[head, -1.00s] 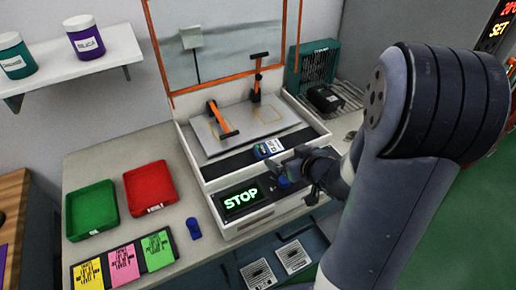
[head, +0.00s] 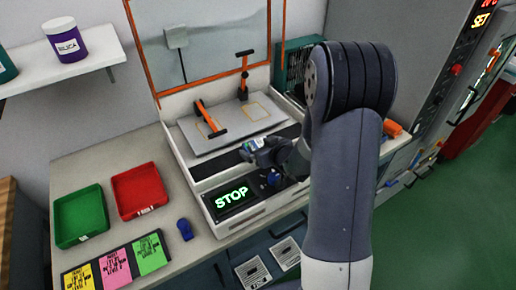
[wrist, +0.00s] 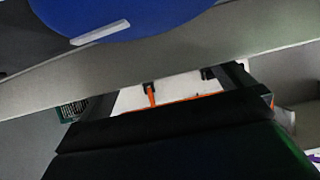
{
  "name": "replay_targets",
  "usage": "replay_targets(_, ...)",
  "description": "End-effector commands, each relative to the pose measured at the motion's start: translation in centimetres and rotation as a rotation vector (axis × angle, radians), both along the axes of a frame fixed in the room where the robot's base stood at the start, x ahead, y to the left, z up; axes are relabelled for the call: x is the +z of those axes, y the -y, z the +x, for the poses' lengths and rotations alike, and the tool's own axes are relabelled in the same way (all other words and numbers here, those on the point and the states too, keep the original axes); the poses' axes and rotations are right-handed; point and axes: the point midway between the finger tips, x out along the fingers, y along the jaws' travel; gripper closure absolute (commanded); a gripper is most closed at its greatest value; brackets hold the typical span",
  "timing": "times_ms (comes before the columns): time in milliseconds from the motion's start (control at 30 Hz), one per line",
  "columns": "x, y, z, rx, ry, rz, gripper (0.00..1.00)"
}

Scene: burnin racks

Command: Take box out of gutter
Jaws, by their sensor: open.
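The box (head: 256,143) is small, with a white, blue and green label. It lies in the black gutter (head: 222,167) along the front of the station, partly covered by my gripper in the head view. My gripper (head: 249,154) is open, at the front edge of the box; I cannot tell whether they touch. In the wrist view, a large dark block (wrist: 170,155) fills the bottom; I cannot tell what it is. My fingertips are not clear there.
A tilted plate (head: 220,138) with orange-handled clamps stands behind the gutter. A lit STOP display (head: 232,198) and a blue knob (head: 270,179) are in front. Green (head: 82,215) and red (head: 140,190) trays and a blue object (head: 185,229) are at left.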

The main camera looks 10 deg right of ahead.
Motion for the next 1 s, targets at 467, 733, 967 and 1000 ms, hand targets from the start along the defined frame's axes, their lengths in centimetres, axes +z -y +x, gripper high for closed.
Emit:
replay_targets(467,-0.02,-0.01,0.08,-0.001,0.0,0.0,0.2)
replay_targets(733,-0.01,0.01,0.08,-0.001,0.001,0.0,0.42)
replay_targets(967,0.09,0.0,0.1,-0.001,0.002,0.0,0.43)
replay_targets(1000,0.24,0.0,0.11,0.0,0.002,-0.001,0.43)
